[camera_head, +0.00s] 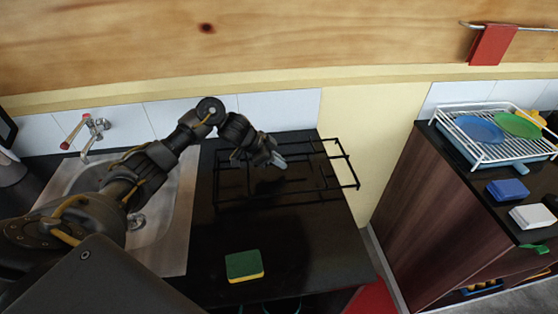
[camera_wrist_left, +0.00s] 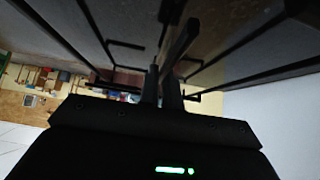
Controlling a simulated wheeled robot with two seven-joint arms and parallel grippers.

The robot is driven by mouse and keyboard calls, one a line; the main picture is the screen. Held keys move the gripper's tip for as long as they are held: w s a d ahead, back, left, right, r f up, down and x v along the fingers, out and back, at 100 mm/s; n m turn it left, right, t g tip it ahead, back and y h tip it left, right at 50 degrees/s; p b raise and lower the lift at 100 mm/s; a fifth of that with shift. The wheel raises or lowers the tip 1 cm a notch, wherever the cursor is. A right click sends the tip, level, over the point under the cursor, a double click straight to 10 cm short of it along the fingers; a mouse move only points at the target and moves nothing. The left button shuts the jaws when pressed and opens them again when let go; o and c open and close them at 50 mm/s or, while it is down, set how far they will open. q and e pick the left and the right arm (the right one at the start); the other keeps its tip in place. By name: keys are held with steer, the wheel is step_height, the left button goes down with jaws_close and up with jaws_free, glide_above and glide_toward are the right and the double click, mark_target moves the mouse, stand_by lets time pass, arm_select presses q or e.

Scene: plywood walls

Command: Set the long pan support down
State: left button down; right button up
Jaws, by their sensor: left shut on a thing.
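The long pan support (camera_head: 310,192) is a black wire grid over the dark countertop (camera_head: 205,240), to the right of the sink. Its right end (camera_head: 343,163) reaches past the counter's right edge. My left gripper (camera_head: 276,162) is shut on one of its bars near the middle. In the left wrist view the fingers (camera_wrist_left: 163,88) close on a dark bar, and more bars of the support (camera_wrist_left: 90,25) spread around them. I cannot tell whether the support touches the counter. My right gripper is not in view.
A green and yellow sponge (camera_head: 244,265) lies at the counter's front. The steel sink (camera_head: 165,235) and tap (camera_head: 97,128) are at the left. Beyond a gap at the right, another counter holds a dish rack (camera_head: 490,150), a blue block (camera_head: 507,190) and a white block (camera_head: 533,216).

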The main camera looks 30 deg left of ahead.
arm_select(q)
steer(key=shift+f, duration=0.1)
steer(key=c, duration=1.5)
jaws_free()
steer(key=shift+c, duration=0.2)
steer(key=shift+s+f, duration=0.1)
steer(key=shift+f, duration=0.05)
steer(key=b+v, duration=0.2)
steer(key=v, duration=0.8)
steer(key=shift+s+a+r, duration=0.1)
steer(key=shift+a+r, duration=0.05)
steer(key=shift+r, duration=0.3)
